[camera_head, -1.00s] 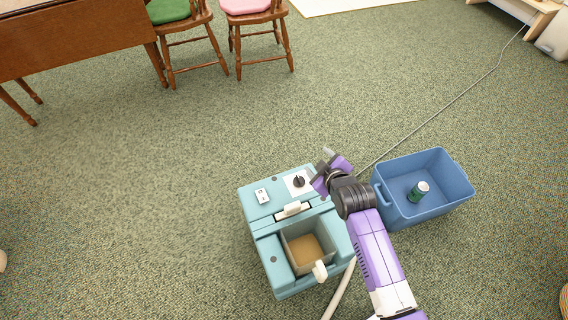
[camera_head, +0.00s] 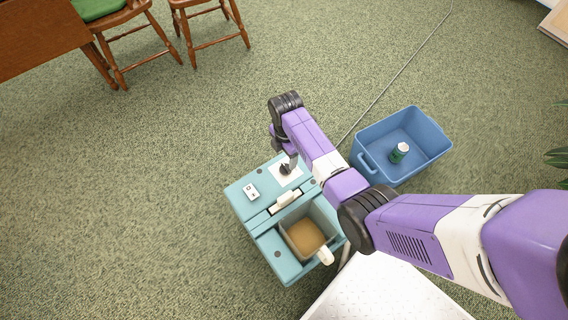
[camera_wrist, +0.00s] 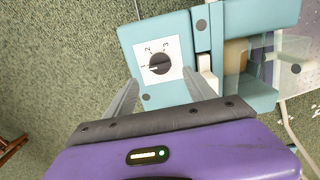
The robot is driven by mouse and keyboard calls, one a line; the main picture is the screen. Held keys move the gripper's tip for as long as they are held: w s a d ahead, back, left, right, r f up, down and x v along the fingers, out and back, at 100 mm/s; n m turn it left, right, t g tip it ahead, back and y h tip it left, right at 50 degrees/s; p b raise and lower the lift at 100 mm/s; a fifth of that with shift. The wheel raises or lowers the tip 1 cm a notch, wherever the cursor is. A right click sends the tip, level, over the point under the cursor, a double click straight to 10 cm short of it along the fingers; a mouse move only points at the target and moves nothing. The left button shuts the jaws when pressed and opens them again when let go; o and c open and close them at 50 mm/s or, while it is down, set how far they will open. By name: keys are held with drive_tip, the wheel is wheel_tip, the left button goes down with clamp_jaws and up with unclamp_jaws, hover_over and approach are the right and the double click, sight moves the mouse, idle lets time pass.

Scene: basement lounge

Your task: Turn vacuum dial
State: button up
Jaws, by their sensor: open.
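The vacuum (camera_head: 250,215) is a teal box on the carpet; it also shows in the wrist view (camera_wrist: 140,40). Its dial (camera_wrist: 160,64) is a black knob on a white plate marked 1, 2 and 3, with its pointer seeming to face the 1. In the head view the dial (camera_head: 284,169) is partly covered by my gripper. My gripper (camera_wrist: 162,78) is open and empty, its two grey fingers pointing at the dial plate from either side. In the wrist view a gap seems to remain between fingertips and knob. In the head view my arm hides most of the gripper.
A blue bin (camera_head: 372,165) holding a green can (camera_head: 398,153) stands right of the vacuum. The vacuum's open tank (camera_head: 308,236) has brown contents. A cable (camera_head: 400,72) runs across the carpet. Wooden chairs (camera_head: 215,45) stand at the back left. Carpet at left is clear.

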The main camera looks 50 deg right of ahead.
sight(285, 166)
wheel_tip(285, 166, down, 7)
drive_tip(key=shift+b, duration=1.2)
drive_tip(key=c, duration=1.4)
drive_tip(key=shift+o, duration=0.2)
